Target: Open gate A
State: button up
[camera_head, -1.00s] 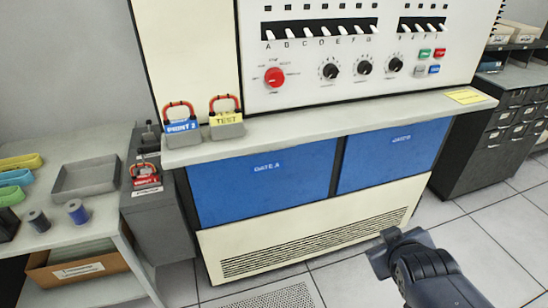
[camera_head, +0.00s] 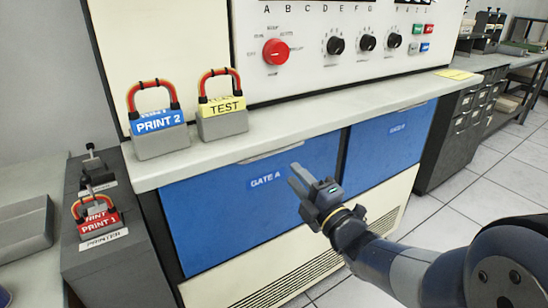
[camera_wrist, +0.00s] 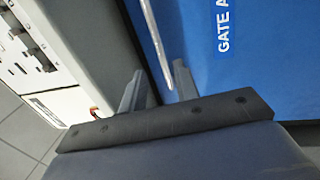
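Gate A (camera_head: 215,215) is the left blue panel under the counter, with a white-lettered "GATE A" label (camera_head: 265,179). It looks closed. A thin silver handle bar (camera_head: 270,154) runs along its top edge. My gripper (camera_head: 297,180) is in front of the gate's right part, just below the handle's right end. In the wrist view the blue gate (camera_wrist: 270,80) fills the right side. There my gripper's two fingers (camera_wrist: 158,80) are apart and empty. The handle bar (camera_wrist: 154,35) lines up between them; the depth gap is unclear.
A second blue gate (camera_head: 385,150) is to the right. On the counter (camera_head: 330,125) stand the blue PRINT 2 (camera_head: 160,121) and yellow TEST (camera_head: 222,106) blocks with red handles. A grey printer unit with the red PRINT 1 block (camera_head: 97,218) stands at the left.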

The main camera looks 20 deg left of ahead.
aim_at(275, 153)
jog(key=x, duration=1)
jog(key=shift+w+r, duration=0.1)
jog(key=shift+c, duration=0.5)
grip_shut()
